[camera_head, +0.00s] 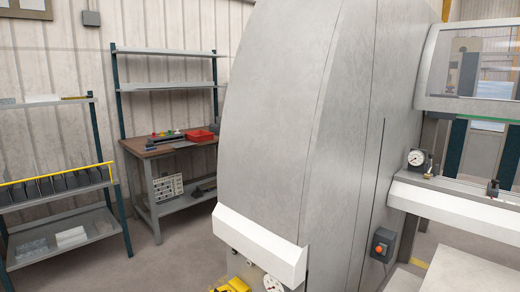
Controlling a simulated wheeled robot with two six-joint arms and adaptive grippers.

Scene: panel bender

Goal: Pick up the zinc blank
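I cannot make out a zinc blank for certain in the head view. Thin dark grey plates (60,184) stand in a row behind a yellow bar on the left rack (60,205); I cannot tell whether they are blanks or dividers. Flat pale pieces (71,237) lie on its lower shelf, too small to identify. Neither my left nor my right gripper is in view.
A large grey machine housing (300,120) fills the middle. At right are a white ledge (455,208), a dial gauge (417,158) and a red-button box (382,244). A workbench (150,150) with a red bin (200,136) stands behind. Floor (170,255) shows clear between rack and machine.

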